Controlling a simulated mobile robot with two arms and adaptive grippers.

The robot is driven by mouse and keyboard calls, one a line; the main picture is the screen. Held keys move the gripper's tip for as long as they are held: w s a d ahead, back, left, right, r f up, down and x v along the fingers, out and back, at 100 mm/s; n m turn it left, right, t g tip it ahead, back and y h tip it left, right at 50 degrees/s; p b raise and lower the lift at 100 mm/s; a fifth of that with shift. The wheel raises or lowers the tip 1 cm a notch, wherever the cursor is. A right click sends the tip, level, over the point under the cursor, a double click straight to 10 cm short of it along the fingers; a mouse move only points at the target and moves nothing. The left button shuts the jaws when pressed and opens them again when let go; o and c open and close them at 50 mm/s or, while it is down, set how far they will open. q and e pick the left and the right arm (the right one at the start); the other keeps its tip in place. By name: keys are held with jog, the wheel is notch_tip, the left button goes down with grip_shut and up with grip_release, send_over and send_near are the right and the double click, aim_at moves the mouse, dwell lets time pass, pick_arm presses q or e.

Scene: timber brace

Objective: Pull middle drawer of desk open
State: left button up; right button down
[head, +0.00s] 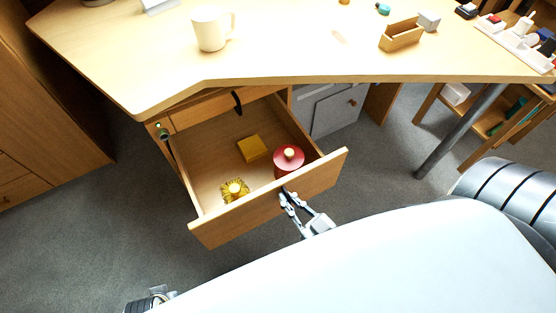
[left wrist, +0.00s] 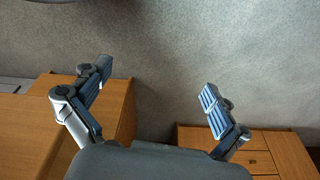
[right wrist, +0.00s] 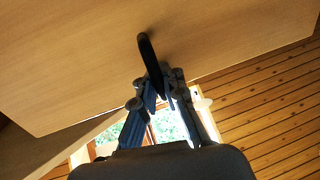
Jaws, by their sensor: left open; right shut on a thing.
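The middle drawer (head: 265,205) of the desk (head: 160,85) is pulled well out, with its inside in view from above. My right gripper (head: 287,196) is at the outer face of the drawer front. In the right wrist view, its fingers (right wrist: 165,88) are shut on the dark curved handle (right wrist: 149,55) of the wooden drawer front (right wrist: 90,70). My left gripper (left wrist: 157,95) is open and empty in the left wrist view, over the grey floor and away from the drawer. In the head view only a bit of it shows at the bottom edge.
In the drawer lie a yellow block (head: 252,148), a red round thing (head: 289,160) and a yellow spiky-edged thing (head: 234,191). A white mug (head: 211,28) and a small wooden box (head: 401,35) stand on the desk. A wooden cabinet stands at left; grey floor (head: 90,220) is clear.

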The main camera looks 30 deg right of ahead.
pick_arm(q)
jog(key=shift+s+a+f, duration=0.1)
jog(key=shift+s+f, duration=0.2)
jog(key=shift+f, duration=0.5)
jog(key=shift+s+f, duration=0.25)
jog(key=shift+f, duration=0.55)
pick_arm(e)
jog(key=shift+v, duration=1.55)
jog(key=shift+a, duration=0.2)
jog(key=c, duration=1.7)
grip_release()
jog(key=shift+s, duration=0.1)
jog(key=v, duration=1.2)
